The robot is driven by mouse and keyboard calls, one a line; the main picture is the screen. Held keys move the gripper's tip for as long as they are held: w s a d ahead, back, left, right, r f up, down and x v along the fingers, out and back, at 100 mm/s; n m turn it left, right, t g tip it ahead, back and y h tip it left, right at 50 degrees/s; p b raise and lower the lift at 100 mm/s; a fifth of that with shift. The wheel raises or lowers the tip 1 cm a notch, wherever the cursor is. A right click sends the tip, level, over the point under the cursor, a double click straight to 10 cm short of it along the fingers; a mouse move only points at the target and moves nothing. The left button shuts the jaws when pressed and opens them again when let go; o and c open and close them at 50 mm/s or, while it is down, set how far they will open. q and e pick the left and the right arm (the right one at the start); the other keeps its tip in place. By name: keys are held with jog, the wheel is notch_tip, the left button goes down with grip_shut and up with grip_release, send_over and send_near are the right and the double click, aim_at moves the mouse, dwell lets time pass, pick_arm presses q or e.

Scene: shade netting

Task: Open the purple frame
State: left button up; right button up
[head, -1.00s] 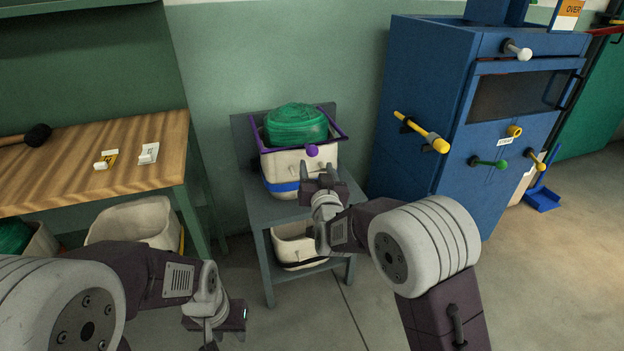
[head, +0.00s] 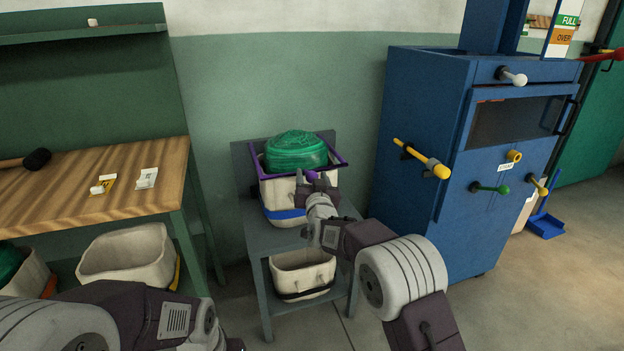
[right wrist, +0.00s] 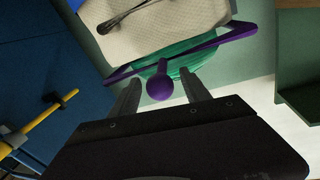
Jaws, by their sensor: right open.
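The purple frame (head: 281,175) lies around the top of a cream bin with a blue band (head: 284,214) on a grey stand. A round purple knob (head: 311,176) sits on its front bar. A green netting bundle (head: 296,151) rises inside the frame. My right gripper (head: 316,181) is open in front of the frame, at the knob. In the right wrist view the frame (right wrist: 215,44) crosses above the fingers, and the knob (right wrist: 160,87) shows between the two open fingertips (right wrist: 160,94); I cannot tell whether they touch it. My left arm is at the lower left, its gripper cut off.
A wooden bench (head: 60,196) stands left, with a cream bin (head: 130,256) below. Another cream bin (head: 302,275) is on the stand's lower shelf. A blue cabinet (head: 424,170) with a projecting yellow handle (head: 422,158) stands close on the right.

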jog(key=shift+c, duration=0.3)
grip_shut()
dwell(1.1)
